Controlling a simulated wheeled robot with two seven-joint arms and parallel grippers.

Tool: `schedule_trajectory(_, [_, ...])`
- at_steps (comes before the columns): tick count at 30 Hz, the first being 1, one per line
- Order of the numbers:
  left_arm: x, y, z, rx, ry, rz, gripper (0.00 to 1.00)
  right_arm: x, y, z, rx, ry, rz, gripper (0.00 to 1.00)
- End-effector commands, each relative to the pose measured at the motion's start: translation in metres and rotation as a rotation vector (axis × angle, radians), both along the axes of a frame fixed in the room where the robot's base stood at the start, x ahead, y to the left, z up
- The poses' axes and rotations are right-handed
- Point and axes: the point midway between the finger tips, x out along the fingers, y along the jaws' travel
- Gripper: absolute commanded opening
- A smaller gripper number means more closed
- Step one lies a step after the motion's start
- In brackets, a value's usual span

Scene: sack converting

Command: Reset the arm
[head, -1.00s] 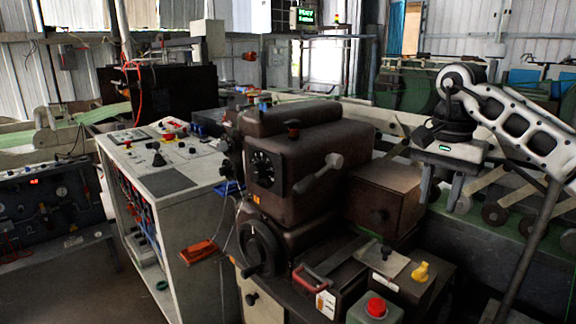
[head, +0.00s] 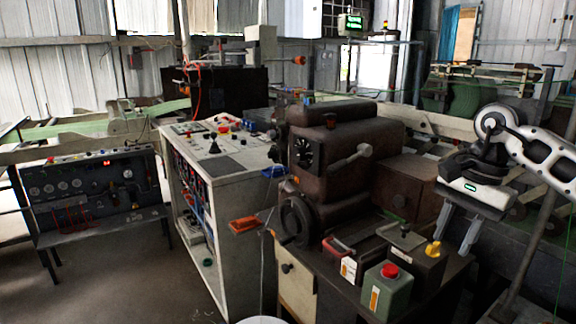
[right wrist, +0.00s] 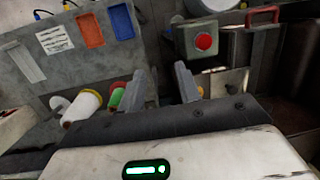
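My right arm comes in from the right in the head view. Its white gripper (head: 457,236) hangs with the fingers pointing down, beside the brown machine (head: 345,135) and right of the small box with a yellow knob (head: 433,249). In the right wrist view the two grey fingers of this gripper (right wrist: 160,88) stand apart with nothing between them. My left gripper is in neither view now.
A green box with a red button (head: 388,272) stands at the machine's front; a red button (right wrist: 204,41) also shows in the right wrist view. A white control cabinet (head: 232,185) and a dark gauge panel (head: 85,190) stand left. Floor between them is clear.

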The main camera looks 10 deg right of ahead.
Motion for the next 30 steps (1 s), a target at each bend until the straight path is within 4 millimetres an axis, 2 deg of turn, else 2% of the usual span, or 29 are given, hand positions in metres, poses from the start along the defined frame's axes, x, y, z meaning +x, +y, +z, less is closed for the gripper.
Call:
schedule_trajectory(3, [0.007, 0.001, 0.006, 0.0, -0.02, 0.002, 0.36, 0.002, 0.035, -0.021, 0.105, 0.011, -0.008, 0.34])
schedule_trajectory(5, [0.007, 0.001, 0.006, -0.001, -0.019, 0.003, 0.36, 0.003, 0.055, -0.031, 0.169, 0.024, -0.018, 0.34])
schedule_trajectory(8, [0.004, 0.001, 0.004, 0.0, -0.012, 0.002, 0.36, 0.0, 0.096, -0.051, 0.306, 0.059, -0.05, 0.34])
schedule_trajectory(11, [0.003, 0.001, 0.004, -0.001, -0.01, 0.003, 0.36, -0.01, 0.152, -0.071, 0.508, 0.139, -0.122, 0.34])
schedule_trajectory(13, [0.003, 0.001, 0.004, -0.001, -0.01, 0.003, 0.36, -0.023, 0.202, -0.083, 0.708, 0.248, -0.22, 0.34])
schedule_trajectory(15, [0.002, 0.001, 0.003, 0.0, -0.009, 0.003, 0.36, -0.036, 0.245, -0.085, 0.922, 0.395, -0.363, 0.34])
schedule_trajectory(18, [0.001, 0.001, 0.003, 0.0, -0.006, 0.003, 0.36, -0.047, 0.286, -0.08, 1.201, 0.655, -0.616, 0.34])
schedule_trajectory(21, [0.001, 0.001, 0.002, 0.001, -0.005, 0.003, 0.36, -0.048, 0.302, -0.079, 1.435, 0.967, -0.921, 0.34])
schedule_trajectory(23, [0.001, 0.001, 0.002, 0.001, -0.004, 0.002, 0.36, -0.044, 0.3, -0.085, 1.553, 1.172, -1.127, 0.34])
schedule_trajectory(26, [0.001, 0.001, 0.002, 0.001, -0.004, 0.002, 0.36, -0.04, 0.283, -0.111, 1.701, 1.538, -1.501, 0.34])
schedule_trajectory(28, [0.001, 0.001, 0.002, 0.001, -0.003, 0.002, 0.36, -0.042, 0.264, -0.143, 1.768, 1.805, -1.786, 0.34])
schedule_trajectory(29, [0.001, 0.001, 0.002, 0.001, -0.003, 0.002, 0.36, -0.046, 0.254, -0.16, -1.67, -1.798, 1.788, 0.34])
schedule_trajectory(30, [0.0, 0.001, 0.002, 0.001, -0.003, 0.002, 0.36, -0.054, 0.242, -0.185, -1.475, -1.704, 1.713, 0.34])
